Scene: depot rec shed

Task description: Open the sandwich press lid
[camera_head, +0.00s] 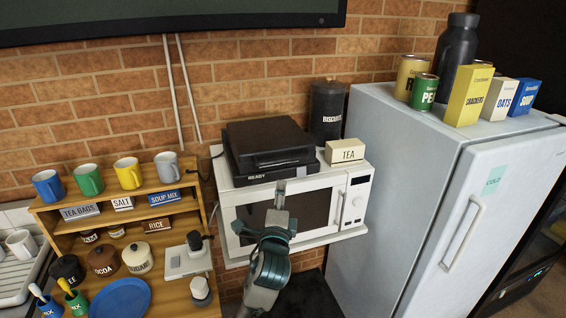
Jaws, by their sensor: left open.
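The black sandwich press (285,170) sits on top of the white microwave (352,222). Its flat dark lid (262,138) lies down over the base, and a label reading READY shows on the front edge. My left gripper (281,193) is open and empty. In the picture it is just below the press's front edge, in front of the microwave door; I see no contact with the press. My right gripper is not in view.
A cream TEA box (345,151) stands right of the press, and a black BISCUITS canister (326,110) behind it. A tall fridge (400,150) bounds the right. A wooden shelf (150,187) with several mugs stands left.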

